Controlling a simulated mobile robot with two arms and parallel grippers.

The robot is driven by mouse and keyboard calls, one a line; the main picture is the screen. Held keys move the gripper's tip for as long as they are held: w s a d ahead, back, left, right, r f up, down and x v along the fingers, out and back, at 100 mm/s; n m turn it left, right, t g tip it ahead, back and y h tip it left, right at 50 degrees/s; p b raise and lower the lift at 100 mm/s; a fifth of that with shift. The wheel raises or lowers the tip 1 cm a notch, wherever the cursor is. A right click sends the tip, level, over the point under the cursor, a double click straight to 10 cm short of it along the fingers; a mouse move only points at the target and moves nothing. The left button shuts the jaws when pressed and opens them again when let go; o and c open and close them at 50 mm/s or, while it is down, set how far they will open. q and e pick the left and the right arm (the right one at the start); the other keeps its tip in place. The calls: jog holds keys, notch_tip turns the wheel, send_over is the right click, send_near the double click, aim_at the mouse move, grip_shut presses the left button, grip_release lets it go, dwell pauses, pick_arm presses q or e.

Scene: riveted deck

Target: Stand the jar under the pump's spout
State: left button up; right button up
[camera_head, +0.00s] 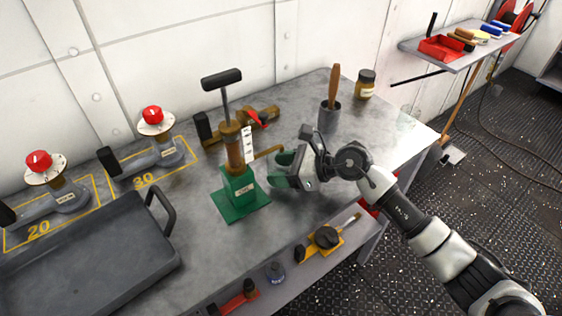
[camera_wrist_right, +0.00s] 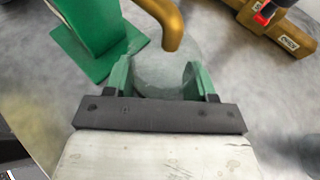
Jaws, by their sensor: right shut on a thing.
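The green pump (camera_head: 238,188) with a brass barrel and black T-handle stands upright on the workbench. Its brass spout (camera_head: 268,153) points right, towards my right gripper (camera_head: 284,169). The right gripper is shut on a clear, see-through jar (camera_wrist_right: 158,72), which shows between the green fingers in the right wrist view. There the spout (camera_wrist_right: 168,22) reaches over the jar, its tip overlapping the jar's outline. In the head view the jar is mostly hidden by the fingers. Whether its bottom touches the bench is unclear. My left gripper is not in view.
A brass valve (camera_head: 262,117) with a red lever lies behind the pump. A brush in a grey cup (camera_head: 329,117) and a brown jar (camera_head: 365,84) stand at the back right. A dark tray (camera_head: 90,262) fills the left front.

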jog(key=shift+d, duration=0.55)
jog(key=shift+a, duration=0.2)
jog(key=shift+s+a+f+b, duration=0.1)
jog(key=shift+a+f+b, duration=0.1)
jog(key=shift+b, duration=0.1)
jog(key=o, duration=1)
jog(key=shift+d, duration=0.2)
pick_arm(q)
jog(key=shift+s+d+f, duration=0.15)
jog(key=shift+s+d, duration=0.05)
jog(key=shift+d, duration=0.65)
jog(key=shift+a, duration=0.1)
